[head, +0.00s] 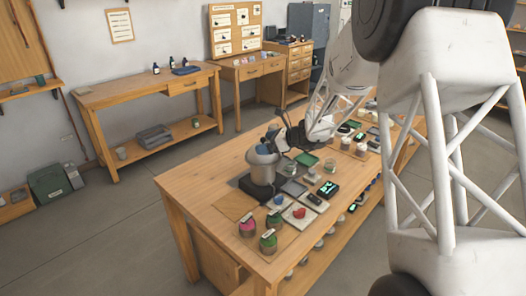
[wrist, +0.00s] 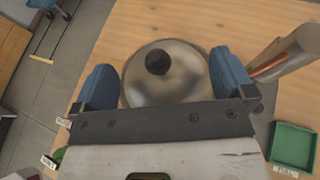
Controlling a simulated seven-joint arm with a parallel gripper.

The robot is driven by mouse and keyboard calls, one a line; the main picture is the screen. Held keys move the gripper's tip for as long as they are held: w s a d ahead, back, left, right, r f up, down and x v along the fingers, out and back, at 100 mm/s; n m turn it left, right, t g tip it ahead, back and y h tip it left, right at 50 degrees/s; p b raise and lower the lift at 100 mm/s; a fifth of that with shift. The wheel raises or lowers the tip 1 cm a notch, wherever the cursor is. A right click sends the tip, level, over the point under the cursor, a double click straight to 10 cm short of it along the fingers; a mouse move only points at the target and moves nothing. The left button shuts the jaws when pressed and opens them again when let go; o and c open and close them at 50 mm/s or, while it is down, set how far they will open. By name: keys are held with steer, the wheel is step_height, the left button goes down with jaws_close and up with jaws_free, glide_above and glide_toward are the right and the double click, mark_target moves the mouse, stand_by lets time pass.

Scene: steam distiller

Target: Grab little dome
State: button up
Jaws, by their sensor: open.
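The little dome (wrist: 180,80) is a shiny metal lid with a round black knob (wrist: 157,63), seen from above in the wrist view. It lies between the two blue fingers of my gripper (wrist: 165,85), which is open with a finger on either side. I cannot tell whether the fingers touch the dome. In the head view my gripper (head: 270,140) is small, at the top of a metal pot (head: 262,166) on a dark base (head: 256,189). The dome is hard to make out there, partly hidden by my gripper.
A metal tube (wrist: 285,55) stands right of the dome in the wrist view. A green tray (wrist: 293,145) lies at lower right. Jars with pink (head: 247,227) and green (head: 268,241) contents stand near the front of the wooden table (head: 200,180). Its left end is clear.

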steer(key=shift+x, duration=0.8)
